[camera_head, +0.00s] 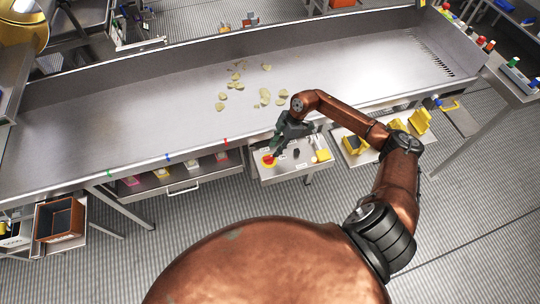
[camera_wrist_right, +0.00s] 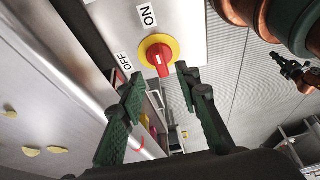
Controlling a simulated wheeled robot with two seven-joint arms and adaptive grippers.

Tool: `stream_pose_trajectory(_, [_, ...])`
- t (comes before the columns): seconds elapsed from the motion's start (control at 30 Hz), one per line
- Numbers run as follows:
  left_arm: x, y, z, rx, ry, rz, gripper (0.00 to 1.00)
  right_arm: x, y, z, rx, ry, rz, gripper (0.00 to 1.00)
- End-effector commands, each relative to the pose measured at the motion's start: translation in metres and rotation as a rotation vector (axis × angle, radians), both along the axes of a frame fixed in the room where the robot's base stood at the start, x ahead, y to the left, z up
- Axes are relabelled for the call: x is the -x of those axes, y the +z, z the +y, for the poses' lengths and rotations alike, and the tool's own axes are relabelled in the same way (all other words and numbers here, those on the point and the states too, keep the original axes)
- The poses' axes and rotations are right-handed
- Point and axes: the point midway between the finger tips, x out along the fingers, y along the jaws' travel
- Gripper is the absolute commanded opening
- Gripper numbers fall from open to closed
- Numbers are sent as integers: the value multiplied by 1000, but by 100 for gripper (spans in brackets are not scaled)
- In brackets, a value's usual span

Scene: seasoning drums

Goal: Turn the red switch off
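The red switch (camera_head: 269,160) is a red knob on a round yellow plate, on a small light panel at the front of the long metal table. In the right wrist view the red switch (camera_wrist_right: 159,55) shows clearly, with an ON label above it and an OFF label to its left. Its grip bar points down in that picture, slightly right, towards my gripper. My right gripper (camera_head: 275,149) is just above the switch. In the right wrist view my right gripper (camera_wrist_right: 160,80) is open, its two green fingers on either side of the knob's lower end. I cannot tell whether they touch it. My left gripper is out of view.
The long metal table (camera_head: 130,120) holds several yellowish chips (camera_head: 264,95). Yellow parts (camera_head: 322,155) and a dark knob (camera_head: 296,153) sit on the panel to the right of the switch. A brown box (camera_head: 60,219) stands at lower left.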

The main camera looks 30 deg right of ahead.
Motion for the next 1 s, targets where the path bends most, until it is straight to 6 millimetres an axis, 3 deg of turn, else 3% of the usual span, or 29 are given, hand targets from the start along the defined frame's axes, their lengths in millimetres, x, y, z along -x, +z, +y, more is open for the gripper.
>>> stream_pose_trajectory(0.2, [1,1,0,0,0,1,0,-2,-33,16,-5,2,0,30])
stream_pose_trajectory(0.4, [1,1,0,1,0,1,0,-4,-52,23,-4,2,-1,30])
stream_pose_trajectory(0.73, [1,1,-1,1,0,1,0,-5,-56,24,-5,3,-2,30])
stream_pose_trajectory(1.0, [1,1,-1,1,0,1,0,-5,-56,24,-5,3,-2,13])
